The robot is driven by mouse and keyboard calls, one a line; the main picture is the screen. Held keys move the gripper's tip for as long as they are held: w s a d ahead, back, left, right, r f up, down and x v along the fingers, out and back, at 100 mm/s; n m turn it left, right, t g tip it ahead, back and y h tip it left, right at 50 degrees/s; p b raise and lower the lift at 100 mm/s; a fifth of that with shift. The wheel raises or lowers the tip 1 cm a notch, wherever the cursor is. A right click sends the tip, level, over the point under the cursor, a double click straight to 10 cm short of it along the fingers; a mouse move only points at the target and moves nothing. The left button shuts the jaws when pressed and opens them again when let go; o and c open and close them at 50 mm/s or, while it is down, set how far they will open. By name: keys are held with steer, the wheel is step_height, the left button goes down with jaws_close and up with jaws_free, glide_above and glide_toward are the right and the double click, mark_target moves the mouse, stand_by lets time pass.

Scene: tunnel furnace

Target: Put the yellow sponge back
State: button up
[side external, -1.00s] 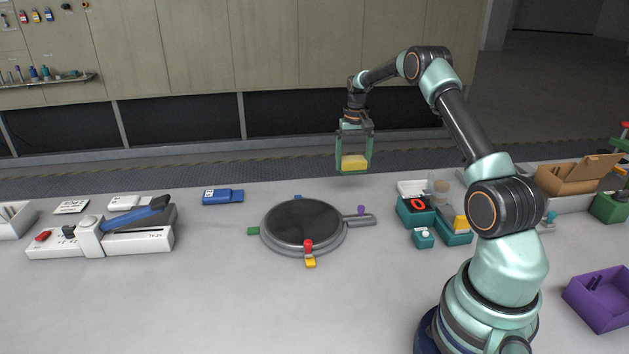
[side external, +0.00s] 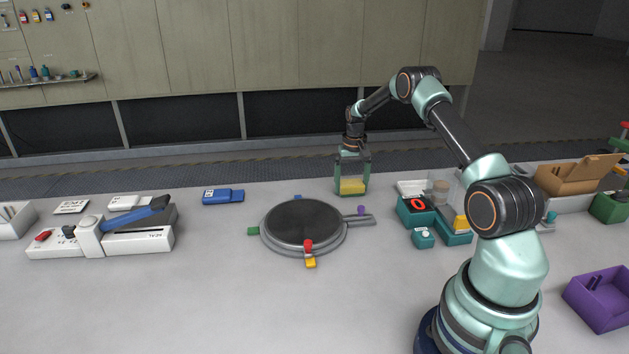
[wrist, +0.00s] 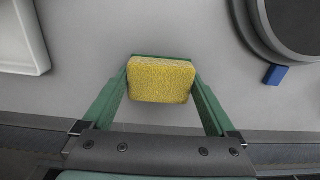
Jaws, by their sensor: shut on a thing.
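The yellow sponge (side external: 352,187) is between the fingers of my gripper (side external: 352,189) in the side view, low over the table's back edge, behind the round plate's handle. I cannot tell whether the sponge touches the table. In the wrist view the sponge (wrist: 161,80) fills the space between the two green fingers of my gripper (wrist: 161,75). My gripper is shut on it.
A round dark plate (side external: 303,223) with coloured clips stands left of my gripper. Teal bins (side external: 414,214) and a white tray (side external: 410,187) stand to the right. A blue device (side external: 223,196) lies at the back left. Bare table surrounds the plate.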

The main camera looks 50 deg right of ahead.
mark_target(351, 182)
steer(key=o, duration=0.8)
steer(key=shift+f, duration=0.1)
steer(key=shift+o, duration=0.2)
step_height(351, 182, up, 12)
steer(key=a+r+n+t, duration=0.1)
steer(key=a+r+n, duration=0.1)
steer(key=a+r, duration=0.75)
steer(key=s+a+r+n+t+h, duration=0.15)
steer(key=a+r, duration=0.25)
steer(key=a, duration=0.5)
steer(key=s+a+n+t+y, duration=0.1)
steer(key=s+a+n+t, duration=0.2)
steer(key=s+a, duration=1)
steer(key=shift+s+a+f+n, duration=0.15)
steer(key=shift+a+f+n, duration=0.2)
steer(key=shift+a+n, duration=0.8)
